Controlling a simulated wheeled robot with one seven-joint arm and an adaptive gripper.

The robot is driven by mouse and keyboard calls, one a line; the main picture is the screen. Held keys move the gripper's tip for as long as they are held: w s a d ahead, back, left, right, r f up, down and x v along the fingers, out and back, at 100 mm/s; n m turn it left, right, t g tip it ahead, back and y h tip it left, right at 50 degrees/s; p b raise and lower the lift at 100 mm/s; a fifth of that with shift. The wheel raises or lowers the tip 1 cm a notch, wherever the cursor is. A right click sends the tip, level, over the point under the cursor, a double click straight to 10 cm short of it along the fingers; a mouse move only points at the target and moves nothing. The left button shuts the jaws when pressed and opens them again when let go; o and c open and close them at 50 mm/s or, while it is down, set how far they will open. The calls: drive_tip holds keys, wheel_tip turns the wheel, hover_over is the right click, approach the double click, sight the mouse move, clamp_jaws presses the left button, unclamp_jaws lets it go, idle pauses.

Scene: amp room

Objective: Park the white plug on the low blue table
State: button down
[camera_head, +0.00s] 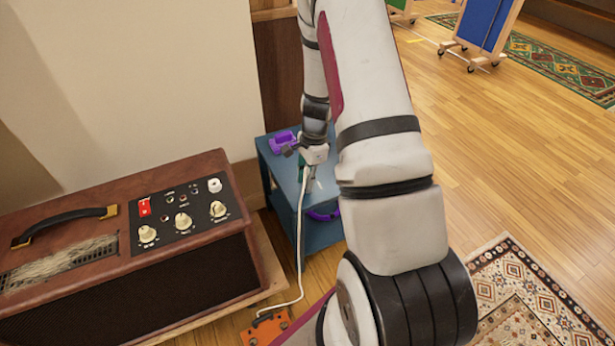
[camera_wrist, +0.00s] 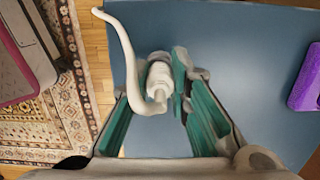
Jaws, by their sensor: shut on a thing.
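The white plug (camera_wrist: 158,78) shows in the wrist view between the fingertips of my gripper (camera_wrist: 168,85), which is shut on it. Its white cable (camera_wrist: 122,40) loops up and to the left. The low blue table (camera_wrist: 225,50) fills most of the wrist view beneath the plug; I cannot tell whether the plug touches it. In the head view my gripper (camera_head: 304,168) is over the blue table (camera_head: 328,232), partly hidden by my arm. The cable (camera_head: 299,235) hangs down past the table's left side to the floor.
A purple object (camera_head: 283,140) lies on the table's back left; another purple thing (camera_head: 325,214) shows below the tabletop. A brown amplifier (camera_head: 130,250) stands at the left. An orange box (camera_head: 266,328) is on the floor where the cable ends. A patterned rug (camera_head: 515,295) lies at the right.

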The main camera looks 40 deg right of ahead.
drive_tip(key=shift+f, duration=0.15)
drive_tip(key=c, duration=1.4)
unclamp_jaws()
drive_tip(key=r, duration=0.4)
drive_tip(key=d+r, duration=0.1)
drive_tip(key=r, duration=0.7)
drive_tip(key=shift+s+d, duration=0.2)
